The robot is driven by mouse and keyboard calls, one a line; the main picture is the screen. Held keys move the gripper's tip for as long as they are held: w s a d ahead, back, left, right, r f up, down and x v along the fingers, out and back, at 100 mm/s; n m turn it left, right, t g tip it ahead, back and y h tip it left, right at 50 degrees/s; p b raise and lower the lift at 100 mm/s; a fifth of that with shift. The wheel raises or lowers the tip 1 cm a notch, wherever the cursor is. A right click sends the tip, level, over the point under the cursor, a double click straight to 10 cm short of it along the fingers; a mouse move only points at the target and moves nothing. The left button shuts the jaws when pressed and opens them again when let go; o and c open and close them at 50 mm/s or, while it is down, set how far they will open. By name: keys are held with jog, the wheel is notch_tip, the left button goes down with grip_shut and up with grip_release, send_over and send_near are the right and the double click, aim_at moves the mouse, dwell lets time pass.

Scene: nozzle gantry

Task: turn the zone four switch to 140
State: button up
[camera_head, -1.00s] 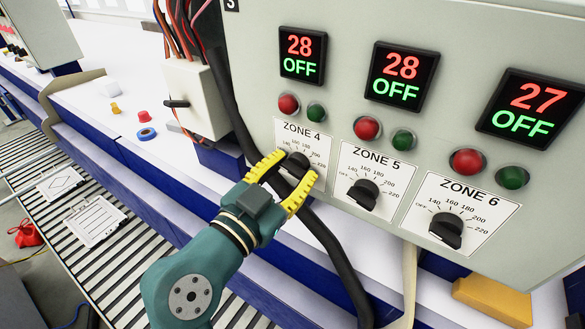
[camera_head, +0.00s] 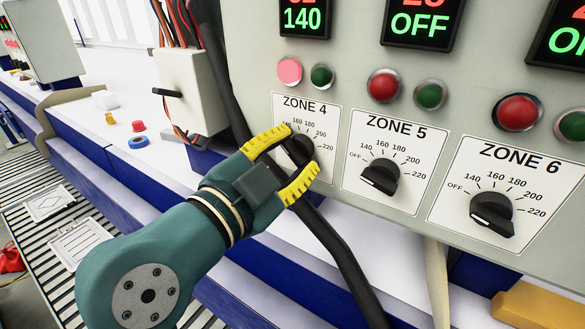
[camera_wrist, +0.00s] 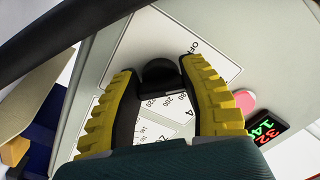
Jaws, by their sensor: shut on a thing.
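The zone four switch (camera_head: 299,148) is a black rotary knob on a white label marked ZONE 4, on the grey control panel. My gripper (camera_head: 293,156) has its yellow fingers shut on this knob, one on each side. In the wrist view the knob (camera_wrist: 160,73) sits between the two fingertips (camera_wrist: 158,68). The fingers hide part of the dial, so the pointer direction is unclear. The zone four display (camera_head: 303,18) reads 140 in green, under a red number cut by the frame edge. The zone four red lamp (camera_head: 289,71) is lit pink.
The zone five knob (camera_head: 380,176) and zone six knob (camera_head: 492,213) stand to the right; the zone five display (camera_head: 419,24) reads OFF. A thick black cable (camera_head: 337,255) runs down close behind my gripper. A white box (camera_head: 187,92) with wires stands left.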

jog(key=shift+f, duration=0.1)
dwell(0.4)
jog(key=o, duration=1.2)
jog(key=v, duration=1.2)
jog(key=shift+d, duration=0.1)
